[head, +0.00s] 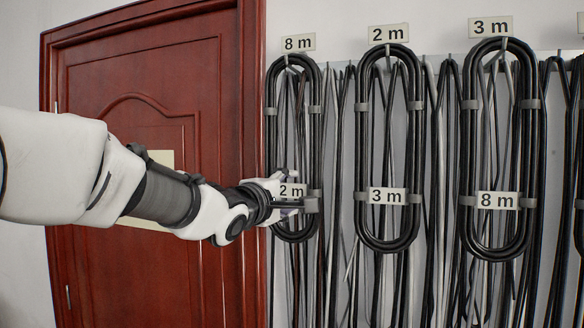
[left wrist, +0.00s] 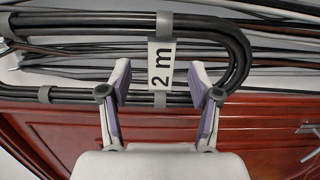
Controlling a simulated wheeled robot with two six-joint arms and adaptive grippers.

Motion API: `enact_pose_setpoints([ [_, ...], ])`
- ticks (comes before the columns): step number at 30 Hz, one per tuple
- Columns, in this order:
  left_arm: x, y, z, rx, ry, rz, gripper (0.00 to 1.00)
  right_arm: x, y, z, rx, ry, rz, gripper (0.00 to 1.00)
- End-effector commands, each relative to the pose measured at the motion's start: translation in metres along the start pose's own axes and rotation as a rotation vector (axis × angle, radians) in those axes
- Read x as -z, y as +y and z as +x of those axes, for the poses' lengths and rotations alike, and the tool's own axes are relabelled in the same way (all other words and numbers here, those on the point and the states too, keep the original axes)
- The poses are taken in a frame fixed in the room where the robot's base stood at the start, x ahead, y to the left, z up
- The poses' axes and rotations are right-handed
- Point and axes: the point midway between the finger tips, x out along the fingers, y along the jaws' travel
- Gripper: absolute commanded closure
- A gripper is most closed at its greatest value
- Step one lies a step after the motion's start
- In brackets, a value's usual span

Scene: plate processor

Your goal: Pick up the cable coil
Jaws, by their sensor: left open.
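Three black oblong cable coils hang in a row on the wall in the head view: a left coil (head: 316,140), a middle coil (head: 361,130) and a right coil (head: 531,140). Their tags read 2 m (head: 291,190), 3 m (head: 387,196) and 8 m (head: 497,200). My left gripper (head: 300,190) is open at the lower part of the left coil. In the left wrist view, the fingers (left wrist: 160,78) stand either side of its 2 m tag and overlap one run of the coil (left wrist: 90,27). Contact cannot be told. My right gripper is not in view.
Hook signs read 8 m (head: 299,43), 2 m (head: 388,33) and 3 m (head: 490,27). Many loose cables hang behind and between the coils. A red wooden door (head: 215,70) is at the left, behind my left arm.

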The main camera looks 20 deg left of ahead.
Motion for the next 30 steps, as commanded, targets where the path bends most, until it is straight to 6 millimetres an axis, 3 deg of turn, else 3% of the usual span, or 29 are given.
enact_pose_setpoints([
  [1, -0.001, -0.012, 0.003, -0.003, -0.003, 0.003, 0.38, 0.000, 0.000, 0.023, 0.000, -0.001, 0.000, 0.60],
  [7, 0.003, -0.013, 0.010, -0.006, 0.013, 0.005, 0.38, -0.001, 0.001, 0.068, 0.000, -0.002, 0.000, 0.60],
  [9, 0.003, -0.003, 0.029, 0.000, 0.012, 0.003, 0.38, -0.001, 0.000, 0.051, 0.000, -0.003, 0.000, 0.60],
  [12, 0.004, -0.001, 0.043, -0.001, 0.012, 0.003, 0.38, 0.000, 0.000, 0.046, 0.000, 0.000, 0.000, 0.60],
  [20, 0.003, -0.003, 0.047, -0.002, 0.012, 0.002, 0.38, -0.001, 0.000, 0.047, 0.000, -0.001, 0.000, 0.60],
  [25, 0.003, -0.003, 0.047, -0.002, 0.012, 0.002, 0.98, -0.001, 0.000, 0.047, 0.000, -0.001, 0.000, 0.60],
  [30, 0.003, -0.001, 0.046, -0.004, 0.011, 0.003, 1.00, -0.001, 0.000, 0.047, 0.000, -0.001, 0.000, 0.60],
])
